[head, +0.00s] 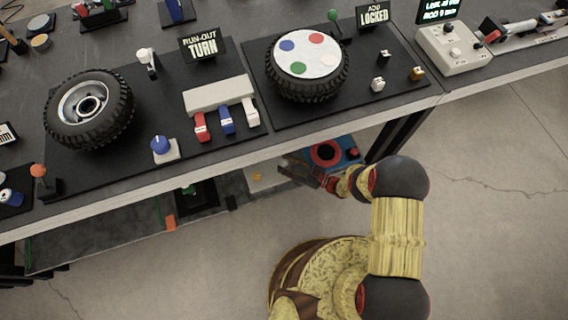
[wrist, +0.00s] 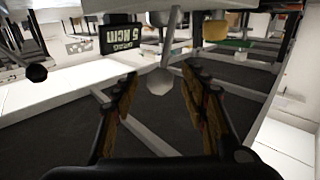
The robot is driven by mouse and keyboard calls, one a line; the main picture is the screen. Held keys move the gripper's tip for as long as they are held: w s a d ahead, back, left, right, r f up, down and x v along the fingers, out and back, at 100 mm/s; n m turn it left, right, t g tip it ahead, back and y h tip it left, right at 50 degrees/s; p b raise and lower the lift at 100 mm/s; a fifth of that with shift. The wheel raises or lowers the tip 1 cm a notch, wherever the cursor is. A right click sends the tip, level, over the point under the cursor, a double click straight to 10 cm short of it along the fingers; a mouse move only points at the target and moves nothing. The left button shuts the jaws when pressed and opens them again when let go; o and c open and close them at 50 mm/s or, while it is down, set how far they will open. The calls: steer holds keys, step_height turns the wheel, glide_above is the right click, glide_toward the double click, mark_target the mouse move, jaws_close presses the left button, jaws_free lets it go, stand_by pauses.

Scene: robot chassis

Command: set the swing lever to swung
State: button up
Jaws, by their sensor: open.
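My gripper (head: 303,170) is below the front edge of the table in the head view, in front of the lower shelf. In the wrist view its two yellow-brown fingers (wrist: 160,76) are apart, with nothing held between them. A pale grey rod ending in a rounded grey knob (wrist: 159,82) shows between and beyond the fingertips; it looks like the swing lever. Contact between knob and fingers cannot be told. A dark sign with pale lettering (wrist: 121,36) is left of the rod; I cannot read it surely. I cannot pick out this lever in the head view.
The tabletop above carries a tyre (head: 90,110), a disc with coloured spots (head: 306,55) and a grey control box (head: 453,48). A blue unit with a red ring (head: 326,153) is beside my gripper on the lower shelf. A dark table leg (head: 398,132) stands to the right. Open floor lies in front.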

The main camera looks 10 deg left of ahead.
steer(key=shift+w+a, duration=0.15)
steer(key=shift+a, duration=0.45)
steer(key=c, duration=0.3)
steer(key=c, duration=0.8)
jaws_close()
